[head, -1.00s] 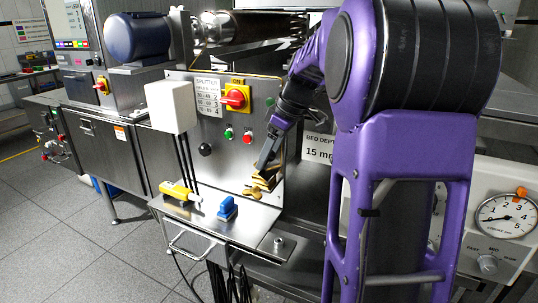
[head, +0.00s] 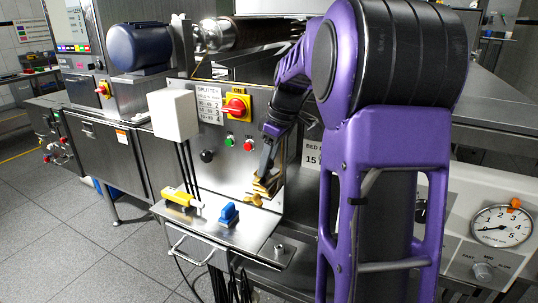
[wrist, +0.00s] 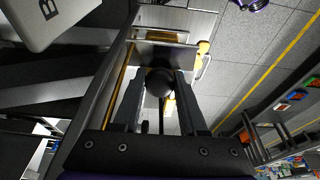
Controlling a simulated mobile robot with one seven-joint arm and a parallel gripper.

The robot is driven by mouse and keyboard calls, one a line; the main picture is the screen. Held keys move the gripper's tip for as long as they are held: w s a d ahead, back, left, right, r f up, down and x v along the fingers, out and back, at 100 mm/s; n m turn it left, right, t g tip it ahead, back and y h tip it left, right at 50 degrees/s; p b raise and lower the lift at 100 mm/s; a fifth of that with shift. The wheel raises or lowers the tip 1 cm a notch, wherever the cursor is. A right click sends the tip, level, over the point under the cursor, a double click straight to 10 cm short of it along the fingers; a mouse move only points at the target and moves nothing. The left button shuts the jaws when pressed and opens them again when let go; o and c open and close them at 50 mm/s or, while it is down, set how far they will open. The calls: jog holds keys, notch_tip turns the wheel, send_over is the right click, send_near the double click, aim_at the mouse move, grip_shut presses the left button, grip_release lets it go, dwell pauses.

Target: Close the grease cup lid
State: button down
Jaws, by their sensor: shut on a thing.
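The brass grease cup (head: 264,188) is on the steel splitter panel, low and to the right of the push buttons. Its flap-like lid and body are small here, so I cannot tell how far the lid stands open. My gripper (head: 264,174) reaches down to the cup from the upper right, its fingertips at the brass lid. In the wrist view, my gripper (wrist: 159,88) has its two fingers on either side of a dark round thing (wrist: 159,81). The fingers and this dark thing hide the contact.
A steel shelf (head: 258,228) below the cup carries a yellow tool (head: 180,197) and a blue block (head: 228,213). The panel has a black knob (head: 207,156), green and red buttons, and a red rotary switch (head: 235,107). A white box (head: 172,115) stands to the left.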

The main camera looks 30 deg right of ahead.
jog(key=g+p, duration=0.1)
jog(key=p, duration=0.1)
jog(key=h+p, duration=0.1)
jog(key=shift+w+a+r+g+p, duration=0.15)
jog(key=shift+w+a+g+p, duration=0.2)
jog(key=shift+w+g, duration=0.05)
jog(key=shift+w+a+f+g+h+p, duration=0.15)
jog(key=shift+w+f+g+h+p, duration=0.15)
jog(key=shift+f+g+h+p, duration=0.45)
jog(key=shift+r, duration=0.1)
jog(key=c, duration=0.5)
grip_release()
jog(key=shift+r, duration=0.1)
notch_tip(320, 180, up, 10)
jog(key=shift+f, duration=0.1)
